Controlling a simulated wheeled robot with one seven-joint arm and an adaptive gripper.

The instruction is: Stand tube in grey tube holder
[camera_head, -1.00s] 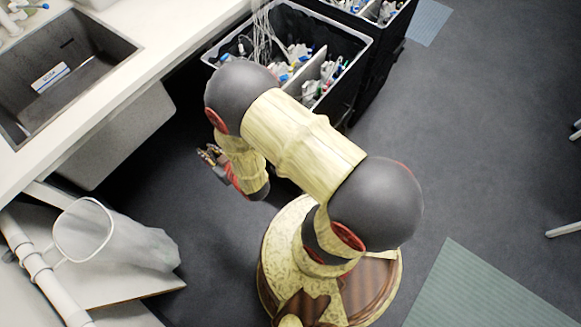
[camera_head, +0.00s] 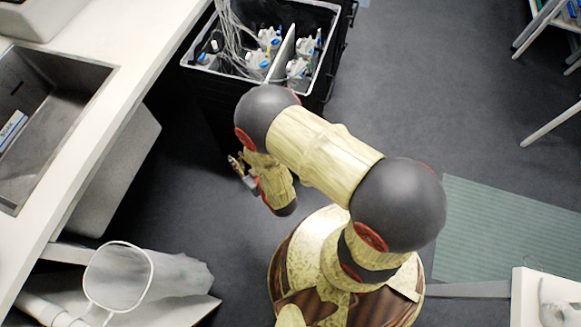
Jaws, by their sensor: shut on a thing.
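My gripper (camera_head: 238,166) is at the end of my folded arm, low over the dark floor, to the right of the sink counter. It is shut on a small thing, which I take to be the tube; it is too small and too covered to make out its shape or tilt. The grey tube holder does not show in this view.
A white counter (camera_head: 110,118) with a dark sink (camera_head: 45,125) runs along the left. A black crate (camera_head: 186,56) with bottles and cables stands at the top. A bagged bin (camera_head: 150,285) stands lower left. A white surface (camera_head: 530,285) edges in lower right.

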